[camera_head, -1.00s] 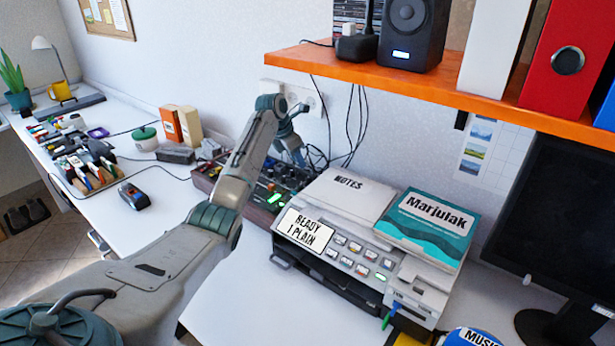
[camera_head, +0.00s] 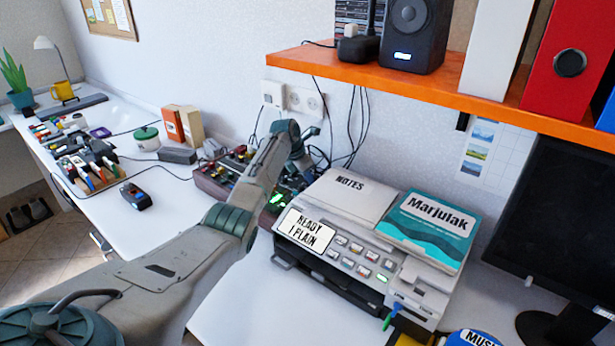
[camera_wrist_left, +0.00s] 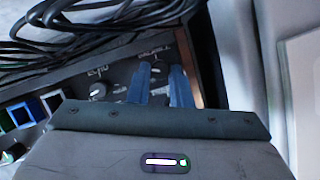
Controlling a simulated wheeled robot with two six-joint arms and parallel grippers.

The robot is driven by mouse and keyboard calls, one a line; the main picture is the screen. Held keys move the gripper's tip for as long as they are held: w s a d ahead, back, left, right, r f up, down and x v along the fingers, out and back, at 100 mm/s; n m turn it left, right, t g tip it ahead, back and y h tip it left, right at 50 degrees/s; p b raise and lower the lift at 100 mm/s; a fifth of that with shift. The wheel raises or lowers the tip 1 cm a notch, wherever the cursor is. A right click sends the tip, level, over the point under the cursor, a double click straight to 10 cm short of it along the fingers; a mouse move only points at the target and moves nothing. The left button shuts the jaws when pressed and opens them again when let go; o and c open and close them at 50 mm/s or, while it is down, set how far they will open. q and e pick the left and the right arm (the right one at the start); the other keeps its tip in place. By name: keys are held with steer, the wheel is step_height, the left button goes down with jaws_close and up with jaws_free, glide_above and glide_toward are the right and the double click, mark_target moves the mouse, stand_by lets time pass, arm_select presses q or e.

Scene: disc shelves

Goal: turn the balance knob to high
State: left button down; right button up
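The dark mixer (camera_head: 208,181) with knobs and a green lit part stands against the wall, left of the printer, and my left arm partly covers it. My left gripper (camera_head: 306,172) is low over the mixer's right end. In the left wrist view its two blue-grey fingers (camera_wrist_left: 161,76) point at the panel (camera_wrist_left: 120,73), with a narrow gap between them. A knob with a pale top (camera_wrist_left: 97,91) shows left of the fingers. The fingers hide part of the panel, and I cannot tell which knob is the balance knob or whether they touch one. My right gripper is out of view.
Black cables (camera_wrist_left: 75,25) run close behind the panel. The printer (camera_head: 345,250), with notes and a book on top, stands just right of the mixer. An orange shelf (camera_head: 400,83) hangs above. The desk is clear in front of the mixer.

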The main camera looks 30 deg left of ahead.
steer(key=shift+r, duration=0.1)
arm_select(q)
steer(key=shift+a+r+m+p, duration=0.1)
steer(key=shift+r+m+p, duration=0.05)
steer(key=shift+m+p, duration=0.45)
steer(key=shift+w+m+g+h, duration=0.1)
steer(key=shift+m+g+h, duration=0.25)
steer(key=shift+m, duration=0.25)
steer(key=shift+f+m+h+b, duration=0.2)
steer(key=shift+m+h+b, duration=0.15)
steer(key=shift+m+b, duration=0.75)
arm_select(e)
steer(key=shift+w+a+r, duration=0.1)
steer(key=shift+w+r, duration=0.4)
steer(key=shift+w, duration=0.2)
arm_select(q)
steer(key=shift+g, duration=0.25)
steer(key=c, duration=1.6)
jaws_free()
steer(key=shift+r, duration=0.1)
steer(key=shift+p, duration=0.35)
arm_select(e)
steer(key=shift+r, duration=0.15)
